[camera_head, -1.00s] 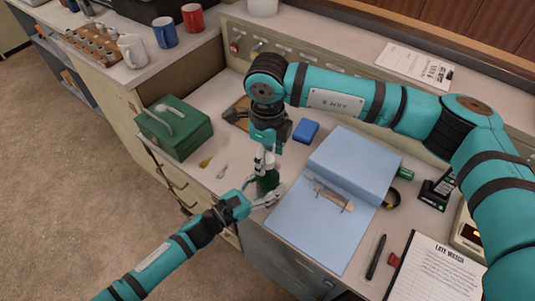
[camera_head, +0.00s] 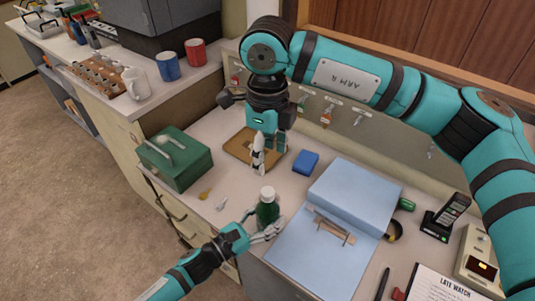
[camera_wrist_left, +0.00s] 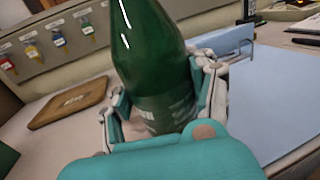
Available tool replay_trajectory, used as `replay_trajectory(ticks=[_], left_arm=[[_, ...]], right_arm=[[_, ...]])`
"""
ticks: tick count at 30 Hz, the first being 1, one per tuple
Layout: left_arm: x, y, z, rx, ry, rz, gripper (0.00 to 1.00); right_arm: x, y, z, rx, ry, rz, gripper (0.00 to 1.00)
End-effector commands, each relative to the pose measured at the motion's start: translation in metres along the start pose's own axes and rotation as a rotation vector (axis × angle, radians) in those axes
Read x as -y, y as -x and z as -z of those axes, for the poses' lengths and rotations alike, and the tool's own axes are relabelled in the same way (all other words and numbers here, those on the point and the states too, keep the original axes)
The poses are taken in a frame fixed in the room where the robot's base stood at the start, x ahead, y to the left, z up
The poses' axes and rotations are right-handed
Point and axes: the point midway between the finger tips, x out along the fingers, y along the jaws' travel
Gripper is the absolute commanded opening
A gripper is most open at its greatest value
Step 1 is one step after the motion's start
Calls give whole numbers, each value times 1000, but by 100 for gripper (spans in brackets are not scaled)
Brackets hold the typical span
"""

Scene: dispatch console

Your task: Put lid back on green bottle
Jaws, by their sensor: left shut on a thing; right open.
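The green bottle (camera_head: 267,211) stands upright near the front edge of the counter, left of the blue sheet. A white lid (camera_head: 267,193) sits on its top in the head view; whether it is fully seated cannot be told. My left gripper (camera_head: 265,235) is shut around the bottle's lower body. The left wrist view shows its fingers (camera_wrist_left: 165,125) on both sides of the green bottle (camera_wrist_left: 155,65), with the bottle's top out of frame. My right gripper (camera_head: 258,165) is open and empty, pointing down above the counter behind the bottle, apart from it.
A brown wooden tray (camera_head: 238,149) and a blue block (camera_head: 305,162) lie behind the bottle. A green box (camera_head: 176,160) stands at left, with small keys (camera_head: 221,205) near it. The blue binder (camera_head: 352,190) and sheet lie at right, with a phone (camera_head: 446,215) beyond.

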Motion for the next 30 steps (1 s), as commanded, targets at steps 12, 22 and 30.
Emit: replay_trajectory(ticks=[12, 22, 30], left_arm=[[0, 0, 0, 0, 0, 0, 84], [0, 21, 2, -3, 2, -2, 84], [0, 78, 2, -4, 2, -1, 84]], right_arm=[[0, -1, 0, 0, 0, 0, 56], [0, -1, 0, 0, 0, 0, 56], [0, -1, 0, 0, 0, 0, 56]])
